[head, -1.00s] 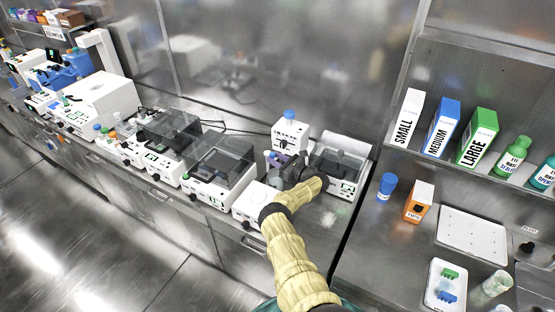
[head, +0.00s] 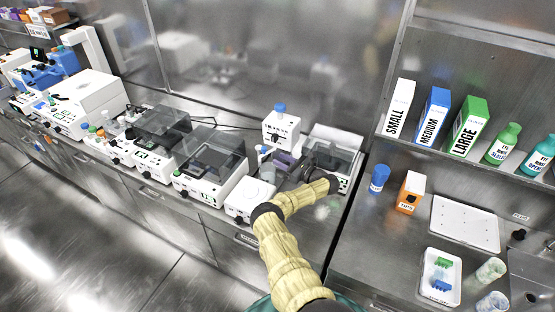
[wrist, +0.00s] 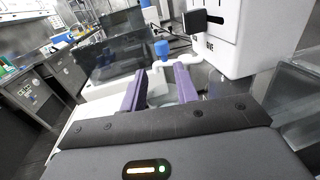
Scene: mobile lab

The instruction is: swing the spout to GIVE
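A white box-shaped unit with dark lettering and a blue cap (head: 281,125) stands at the back of the bench in the head view. Its white face (wrist: 238,38) fills the upper right of the wrist view. My gripper (head: 283,160) is in front of the unit, low down. A small blue object (wrist: 161,48) shows beyond the fingertips.
A clear-lidded instrument (head: 333,150) stands close on the right, and another (head: 212,163) on the left. A low white device (head: 250,198) is in front. To the right are a blue-capped container (head: 379,178), an orange box (head: 410,192) and a white tray (head: 466,222).

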